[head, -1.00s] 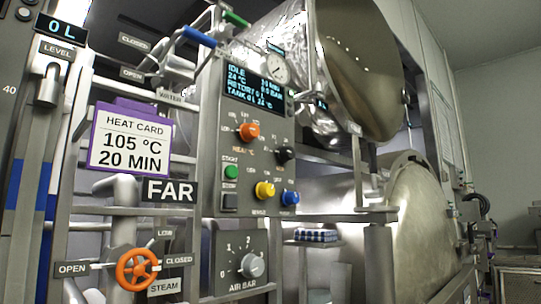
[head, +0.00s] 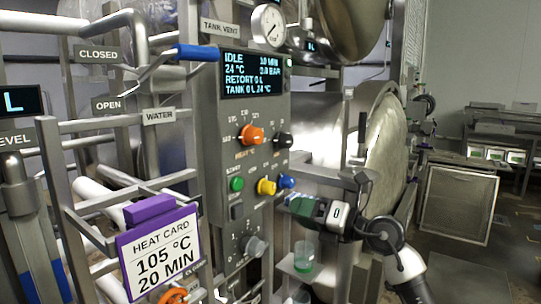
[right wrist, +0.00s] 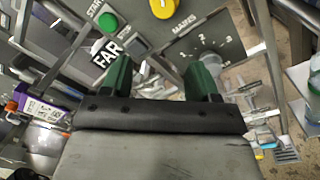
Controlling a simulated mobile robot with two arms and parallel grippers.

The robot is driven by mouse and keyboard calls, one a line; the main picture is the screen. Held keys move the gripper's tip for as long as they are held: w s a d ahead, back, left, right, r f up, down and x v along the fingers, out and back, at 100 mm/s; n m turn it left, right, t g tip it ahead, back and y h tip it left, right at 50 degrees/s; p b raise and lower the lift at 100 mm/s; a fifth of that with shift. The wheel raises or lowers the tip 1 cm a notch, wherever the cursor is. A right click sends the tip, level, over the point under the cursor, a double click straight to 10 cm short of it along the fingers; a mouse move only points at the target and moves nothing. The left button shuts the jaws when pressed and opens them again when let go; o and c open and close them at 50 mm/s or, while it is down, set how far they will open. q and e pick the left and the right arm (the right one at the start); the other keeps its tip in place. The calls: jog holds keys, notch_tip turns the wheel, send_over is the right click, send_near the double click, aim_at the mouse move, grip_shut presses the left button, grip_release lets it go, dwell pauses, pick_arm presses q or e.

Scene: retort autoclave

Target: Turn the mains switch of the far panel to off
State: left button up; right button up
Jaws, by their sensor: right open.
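The far panel (head: 222,105) is a grey box with a lit display, knobs and buttons. The yellow knob (right wrist: 163,7) is cut by the top edge of the right wrist view, above a MAINS label. Which setting it points to is unclear. My right gripper (head: 298,204) is open, with green fingers, apart from the knob, to its right and slightly lower. In the right wrist view the fingers (right wrist: 160,78) have nothing between them. My left gripper is not in view.
The heat card (head: 160,255) stands at front left. A greenish cup (head: 304,257) is below my right gripper.

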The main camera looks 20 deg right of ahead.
aim_at(272, 191)
jog(key=shift+t+h, duration=0.3)
jog(key=shift+h, duration=0.1)
jog(key=w+a+r+p, duration=0.1)
jog(key=w, duration=0.1)
jog(key=w+a+p, duration=0.1)
jog(key=w, duration=0.2)
jog(key=w+a+r+p, duration=0.1)
jog(key=w+a+p, duration=0.1)
jog(key=w, duration=0.1)
jog(key=shift+w+r, duration=0.2)
jog(key=shift+r, duration=0.1)
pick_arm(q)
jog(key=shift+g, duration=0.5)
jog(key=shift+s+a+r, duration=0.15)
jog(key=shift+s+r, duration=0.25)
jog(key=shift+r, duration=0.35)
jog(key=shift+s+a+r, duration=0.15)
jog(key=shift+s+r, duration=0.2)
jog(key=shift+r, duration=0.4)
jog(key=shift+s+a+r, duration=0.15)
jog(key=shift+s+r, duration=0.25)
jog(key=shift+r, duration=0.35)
pick_arm(e)
jog(key=shift+w+a+f, duration=0.15)
jog(key=shift+w+a, duration=0.25)
jog(key=shift+w, duration=0.1)
jog(key=c, duration=0.9)
